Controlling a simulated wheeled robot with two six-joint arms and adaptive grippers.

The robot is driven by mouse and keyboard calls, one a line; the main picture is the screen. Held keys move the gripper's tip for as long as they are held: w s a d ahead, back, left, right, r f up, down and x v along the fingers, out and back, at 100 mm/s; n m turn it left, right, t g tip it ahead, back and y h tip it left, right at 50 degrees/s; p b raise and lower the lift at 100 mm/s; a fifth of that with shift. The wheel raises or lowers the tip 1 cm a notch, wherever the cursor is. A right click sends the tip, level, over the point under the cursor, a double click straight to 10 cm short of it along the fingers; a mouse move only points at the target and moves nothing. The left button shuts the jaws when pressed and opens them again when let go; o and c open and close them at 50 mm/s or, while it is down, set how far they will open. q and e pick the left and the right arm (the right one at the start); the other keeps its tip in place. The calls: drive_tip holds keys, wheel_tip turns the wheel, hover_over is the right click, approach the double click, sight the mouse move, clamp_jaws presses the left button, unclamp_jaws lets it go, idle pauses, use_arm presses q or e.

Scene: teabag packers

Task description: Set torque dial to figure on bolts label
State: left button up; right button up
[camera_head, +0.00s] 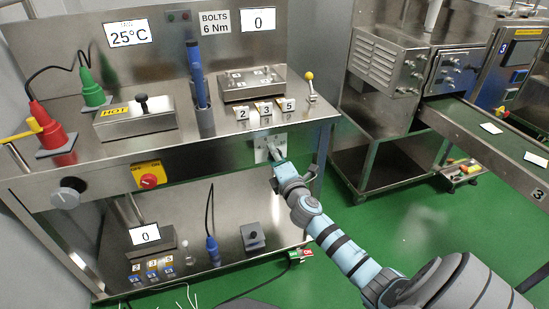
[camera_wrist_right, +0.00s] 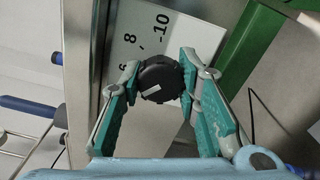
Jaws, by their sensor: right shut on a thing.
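The torque dial is a black round knob (camera_wrist_right: 163,84) on a white plate (camera_wrist_right: 145,55) with black figures; 6 (partly hidden), 8 and 10 show. A white mark on the knob points to the lower left in the wrist view; the figure beside it cannot be read. My right gripper (camera_wrist_right: 160,70) is shut on the knob, one finger on each side. In the head view the right gripper (camera_head: 273,155) is at the white plate (camera_head: 262,146) on the table's front, hiding the knob. The bolts label (camera_head: 215,22) on the back panel reads "BOLTS 6 Nm". My left gripper is out of view.
Above the plate, on the steel table (camera_head: 150,150), are figure tabs (camera_head: 265,112) marked 2, 3 and 5, and a yellow-topped lever (camera_head: 309,85). A red rotary switch (camera_head: 149,181) is to the left. A display (camera_head: 258,20) reads 0.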

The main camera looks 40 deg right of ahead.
drive_tip(key=m, duration=0.2)
drive_tip(key=shift+f+m+b, duration=0.1)
drive_tip(key=shift+m+b, duration=0.25)
drive_tip(key=shift+m, duration=0.05)
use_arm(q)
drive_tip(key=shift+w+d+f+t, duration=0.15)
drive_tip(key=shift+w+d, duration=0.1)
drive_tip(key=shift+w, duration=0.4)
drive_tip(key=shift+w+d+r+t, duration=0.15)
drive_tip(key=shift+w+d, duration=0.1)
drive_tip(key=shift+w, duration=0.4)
use_arm(e)
drive_tip(key=shift+m, duration=0.7)
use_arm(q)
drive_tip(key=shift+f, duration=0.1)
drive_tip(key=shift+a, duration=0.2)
use_arm(e)
drive_tip(key=o, duration=1.2)
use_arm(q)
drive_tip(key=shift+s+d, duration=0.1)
use_arm(e)
drive_tip(key=shift+s, duration=0.1)
drive_tip(key=v, duration=1.1)
drive_tip(key=shift+s+a, duration=0.2)
drive_tip(key=shift+s, duration=0.15)
